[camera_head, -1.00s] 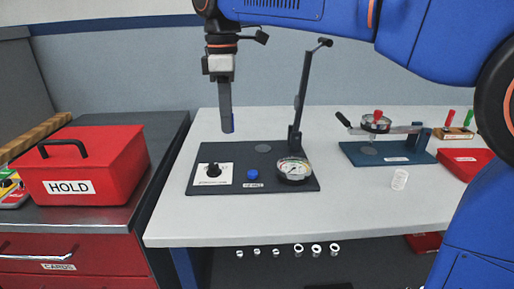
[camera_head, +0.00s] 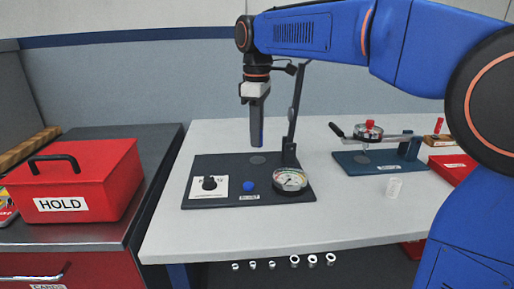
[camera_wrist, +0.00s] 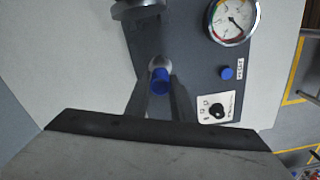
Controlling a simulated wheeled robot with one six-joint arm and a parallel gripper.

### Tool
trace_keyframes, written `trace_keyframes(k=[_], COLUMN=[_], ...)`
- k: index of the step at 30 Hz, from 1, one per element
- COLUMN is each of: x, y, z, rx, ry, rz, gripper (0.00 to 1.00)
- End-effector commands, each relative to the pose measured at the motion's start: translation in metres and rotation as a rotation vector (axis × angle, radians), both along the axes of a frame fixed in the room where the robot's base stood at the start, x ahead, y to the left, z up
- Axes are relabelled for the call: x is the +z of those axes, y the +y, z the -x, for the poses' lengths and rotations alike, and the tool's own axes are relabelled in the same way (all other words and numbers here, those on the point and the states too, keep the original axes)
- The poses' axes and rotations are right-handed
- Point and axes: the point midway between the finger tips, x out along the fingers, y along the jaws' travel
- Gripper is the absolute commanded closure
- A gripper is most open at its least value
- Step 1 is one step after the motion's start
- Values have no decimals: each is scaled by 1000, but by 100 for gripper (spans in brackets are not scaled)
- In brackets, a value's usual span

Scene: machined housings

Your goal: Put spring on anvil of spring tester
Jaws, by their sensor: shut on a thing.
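My gripper (camera_head: 257,142) points down above the dark base plate (camera_head: 225,165) of a bench device. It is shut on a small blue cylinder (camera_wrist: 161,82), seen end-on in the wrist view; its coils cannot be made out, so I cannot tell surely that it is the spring. A round grey pad (camera_head: 258,160) on the plate lies below the fingertips; in the wrist view the pad (camera_wrist: 159,64) shows just beyond the blue piece. The device has a dial gauge (camera_head: 290,180), blue button (camera_head: 249,186), black knob (camera_head: 209,183) and tall dark post (camera_head: 296,110).
A blue-based device (camera_head: 360,166) with a lever and dial stands to the right. A red HOLD box (camera_head: 90,180) is on the left cabinet. A red tray (camera_head: 452,167) is at the right.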

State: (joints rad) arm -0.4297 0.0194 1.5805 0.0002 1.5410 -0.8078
Motion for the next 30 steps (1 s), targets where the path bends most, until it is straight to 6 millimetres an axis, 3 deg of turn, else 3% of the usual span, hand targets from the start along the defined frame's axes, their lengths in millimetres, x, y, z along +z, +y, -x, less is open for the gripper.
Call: trace_keyframes(k=[11, 23, 24, 26, 30], x=[-40, -45, -45, -45, -45], y=[0, 0, 0, 0, 0], z=[1, 0, 0, 0, 0], rx=[1, 1, 1, 1, 1], ry=[1, 0, 0, 0, 0], rz=[1, 0, 0, 0, 0], gripper=[100, 100, 73, 59, 59])
